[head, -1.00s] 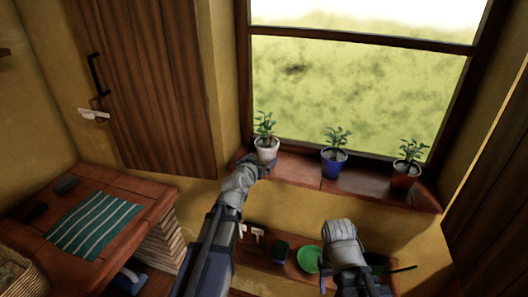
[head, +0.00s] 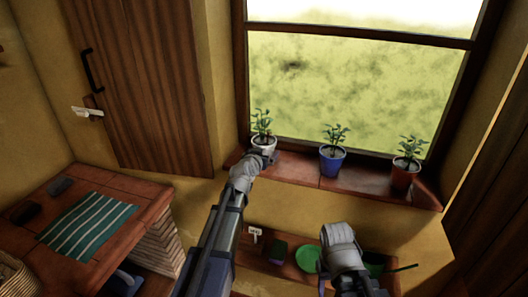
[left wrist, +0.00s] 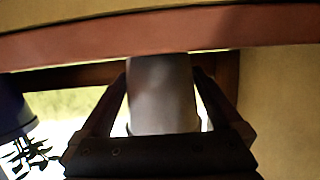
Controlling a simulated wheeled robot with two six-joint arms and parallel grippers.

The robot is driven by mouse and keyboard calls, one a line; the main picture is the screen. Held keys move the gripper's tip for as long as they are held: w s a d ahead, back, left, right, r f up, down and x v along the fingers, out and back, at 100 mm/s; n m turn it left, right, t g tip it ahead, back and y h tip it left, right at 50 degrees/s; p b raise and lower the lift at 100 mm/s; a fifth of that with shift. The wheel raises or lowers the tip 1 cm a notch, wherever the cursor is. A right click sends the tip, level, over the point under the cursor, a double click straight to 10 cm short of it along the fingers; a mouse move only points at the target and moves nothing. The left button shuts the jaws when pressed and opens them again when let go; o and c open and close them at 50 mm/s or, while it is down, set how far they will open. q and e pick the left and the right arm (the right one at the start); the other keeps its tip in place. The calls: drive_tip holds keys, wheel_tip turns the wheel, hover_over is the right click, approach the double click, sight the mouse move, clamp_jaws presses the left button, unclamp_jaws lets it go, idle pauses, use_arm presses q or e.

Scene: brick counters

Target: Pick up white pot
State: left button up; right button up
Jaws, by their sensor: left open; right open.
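The white pot (head: 264,143) with a green plant stands upright at the left end of the brick window sill. In the left wrist view, the picture is upside down and the white pot (left wrist: 162,95) fills the space between the jaws. My left gripper (head: 259,158) is open at the pot's near side, one finger on each side of it. I cannot tell whether the fingers touch the pot. My right gripper (head: 341,238) is open and empty, low in front of the sill and away from the pot; its fingertips are hard to make out.
A blue pot (head: 332,161) and a red pot (head: 405,174) stand farther right on the sill (head: 370,178). The blue pot (left wrist: 12,112) also shows in the left wrist view. A lower shelf holds a green bowl (head: 308,259). A brick counter (head: 140,205) with a striped cloth is at left.

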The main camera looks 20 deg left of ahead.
use_arm(q)
clamp_jaws()
idle(0.7)
